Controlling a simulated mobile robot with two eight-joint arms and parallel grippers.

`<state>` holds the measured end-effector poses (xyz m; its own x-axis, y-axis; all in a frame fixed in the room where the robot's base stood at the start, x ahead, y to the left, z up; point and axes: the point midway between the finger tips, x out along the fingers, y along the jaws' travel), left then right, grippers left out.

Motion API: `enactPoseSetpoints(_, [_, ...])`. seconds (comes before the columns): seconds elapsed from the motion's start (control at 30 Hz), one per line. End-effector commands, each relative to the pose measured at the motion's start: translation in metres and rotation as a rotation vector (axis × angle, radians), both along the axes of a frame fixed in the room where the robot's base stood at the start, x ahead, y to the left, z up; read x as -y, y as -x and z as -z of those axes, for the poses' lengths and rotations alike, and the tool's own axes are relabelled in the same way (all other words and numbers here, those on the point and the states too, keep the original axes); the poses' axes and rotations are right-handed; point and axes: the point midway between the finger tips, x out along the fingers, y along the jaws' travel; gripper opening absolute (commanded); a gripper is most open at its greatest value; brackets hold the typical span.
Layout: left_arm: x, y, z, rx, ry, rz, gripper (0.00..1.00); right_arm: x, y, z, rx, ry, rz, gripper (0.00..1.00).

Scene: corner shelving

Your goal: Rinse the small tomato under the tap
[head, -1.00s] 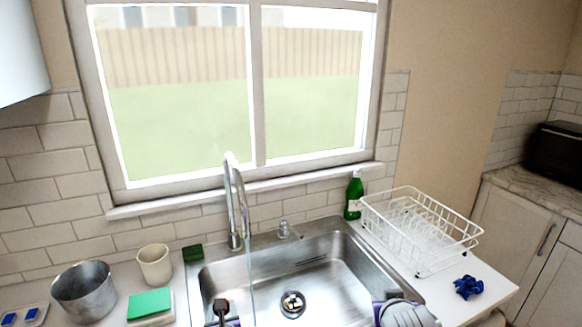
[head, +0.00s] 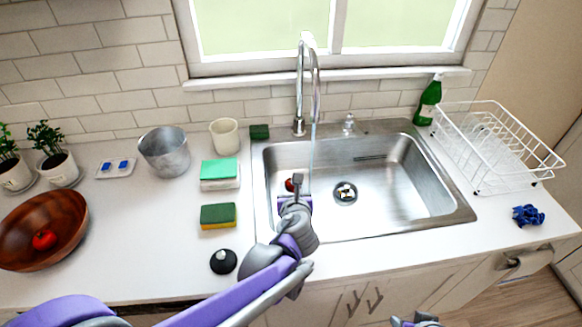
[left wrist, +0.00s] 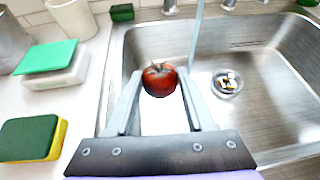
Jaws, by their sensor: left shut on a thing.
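A small red tomato (left wrist: 160,78) with a green stem is held between the fingertips of my left gripper (left wrist: 163,90). In the head view the tomato (head: 290,184) shows only partly beside my left gripper (head: 296,188), over the left part of the steel sink (head: 425,190). The tap (head: 300,90) is running. Its thin water stream (head: 312,150) falls to the right of the tomato in the left wrist view, apart from it. A piece of my right gripper (head: 416,321) shows at the bottom edge of the head view, and its fingers cannot be made out.
A wooden bowl (head: 75,205) with another tomato (head: 44,240) stands at the left. Sponges (head: 218,216), a metal pot (head: 164,150) and a cup (head: 224,134) stand left of the sink. A dish rack (head: 500,150) and green bottle (head: 429,100) are at the right.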

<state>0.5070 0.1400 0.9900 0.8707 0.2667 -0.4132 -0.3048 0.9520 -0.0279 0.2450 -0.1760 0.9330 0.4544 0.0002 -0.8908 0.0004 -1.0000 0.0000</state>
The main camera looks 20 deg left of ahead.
Motion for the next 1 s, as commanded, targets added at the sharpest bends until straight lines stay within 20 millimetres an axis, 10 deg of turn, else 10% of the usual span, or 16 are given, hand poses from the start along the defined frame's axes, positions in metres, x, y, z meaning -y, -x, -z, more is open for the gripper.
enactPoseSetpoints(0.4, [0.066, 0.056, -0.068, 0.015, -0.004, -0.001, 0.01, 0.0, -0.006, -0.016, 0.011, 0.001, 0.0, 0.48])
enactPoseSetpoints(1.0, [0.057, 0.009, -0.057, 0.014, -0.002, -0.006, 0.01, 0.0, -0.001, 0.0, 0.001, 0.001, 0.0, 0.48])
